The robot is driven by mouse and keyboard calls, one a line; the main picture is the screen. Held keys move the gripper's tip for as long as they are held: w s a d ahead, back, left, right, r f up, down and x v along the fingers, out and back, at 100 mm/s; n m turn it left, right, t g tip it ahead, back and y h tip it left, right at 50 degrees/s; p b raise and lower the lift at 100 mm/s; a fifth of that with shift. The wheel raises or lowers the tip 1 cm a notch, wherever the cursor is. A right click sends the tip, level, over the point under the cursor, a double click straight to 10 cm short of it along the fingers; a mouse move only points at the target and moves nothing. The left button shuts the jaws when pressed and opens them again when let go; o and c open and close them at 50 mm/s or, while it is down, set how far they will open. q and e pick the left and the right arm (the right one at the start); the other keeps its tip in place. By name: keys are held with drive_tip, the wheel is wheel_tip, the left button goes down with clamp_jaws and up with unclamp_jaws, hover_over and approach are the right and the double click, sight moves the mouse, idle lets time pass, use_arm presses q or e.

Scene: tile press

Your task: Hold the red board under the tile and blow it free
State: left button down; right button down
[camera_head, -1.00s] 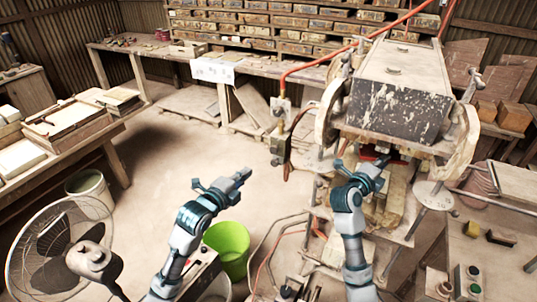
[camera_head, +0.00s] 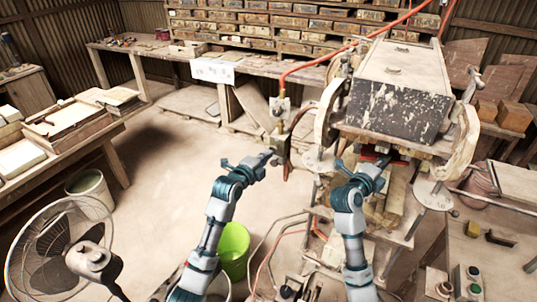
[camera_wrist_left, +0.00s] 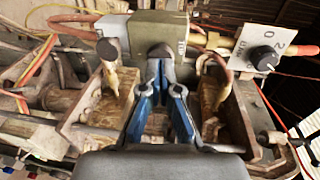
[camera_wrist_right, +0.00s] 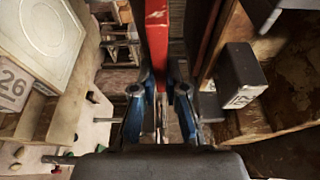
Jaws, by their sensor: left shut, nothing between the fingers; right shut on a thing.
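The red board (camera_head: 376,156) shows as a thin strip beneath the dark press block in the head view. In the right wrist view the red board (camera_wrist_right: 157,42) runs away from my right gripper (camera_wrist_right: 161,78), which is shut on its near end. My right gripper (camera_head: 381,165) sits at the front of the press. My left gripper (camera_head: 271,157) is shut and empty beside the valve box (camera_head: 281,150) on the air pipe. In the left wrist view its fingertips (camera_wrist_left: 160,60) are just below an olive-grey block (camera_wrist_left: 157,32). I cannot make out the tile under the press.
The press (camera_head: 398,105) has large side wheels. A numbered dial (camera_wrist_left: 263,57) is right of the olive-grey block. A green bucket (camera_head: 233,250), a fan (camera_head: 62,250) and hoses stand low in front. The floor left of the press is open.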

use_arm(q)
drive_tip(key=shift+w+d, duration=0.3)
drive_tip(key=shift+w, duration=0.3)
